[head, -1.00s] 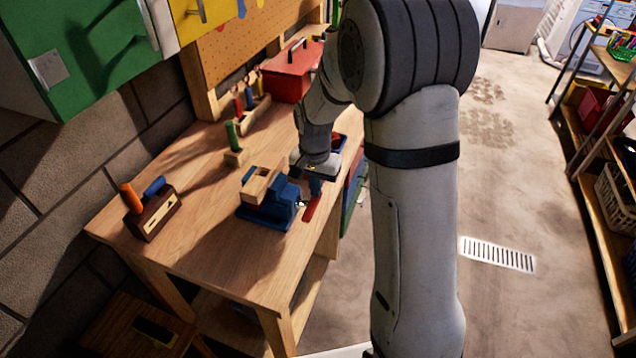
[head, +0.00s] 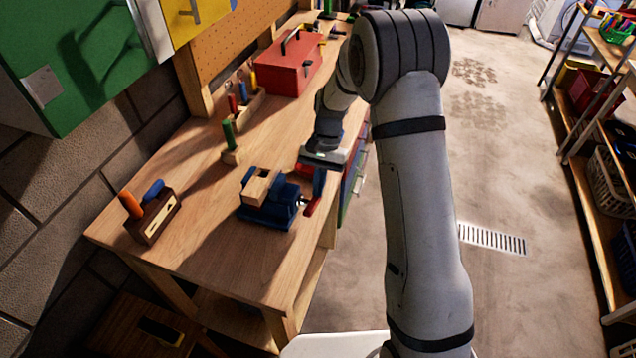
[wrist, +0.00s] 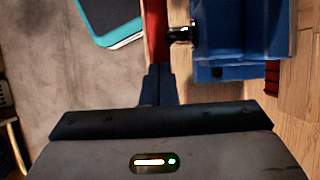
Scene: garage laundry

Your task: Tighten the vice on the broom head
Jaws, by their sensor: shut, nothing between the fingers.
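The blue vice (head: 268,214) sits on the wooden workbench near its right edge. A pale wooden block (head: 260,187), apparently the broom head, sits in its jaws; I cannot tell how tightly it is gripped. The vice's red handle (head: 312,207) is on its right side. My gripper (head: 319,181) is beside the vice, just above the handle in the picture. In the wrist view my gripper (wrist: 160,80) has its blue fingers together and empty, close to the red handle (wrist: 157,35); whether they touch is unclear. The vice body (wrist: 235,35) fills the upper right there.
A tool block (head: 153,218) with orange and blue handles stands at the bench's left. A green-handled tool (head: 229,137), a tool rack (head: 243,108) and a red toolbox (head: 291,68) stand farther back. The bench front is clear; a shelf (head: 600,165) stands at right.

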